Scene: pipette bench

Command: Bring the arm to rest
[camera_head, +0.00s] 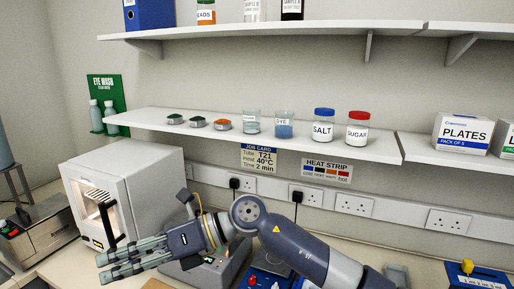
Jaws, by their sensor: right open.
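My right gripper (128,259) is at the lower left, held over the bench in front of the white box-shaped machine (125,190). Its arm comes in from the bottom right and stretches left across the bench. Its fingers point left and are apart, with nothing seen between them. My left gripper is not in view.
A grey device (213,268) stands under my right wrist, with blue equipment (268,280) beside it. The lower shelf (380,146) holds beakers, a salt jar (322,125) and a sugar jar (356,128). A plates box (462,133) stands right. Plugged sockets (300,195) line the wall.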

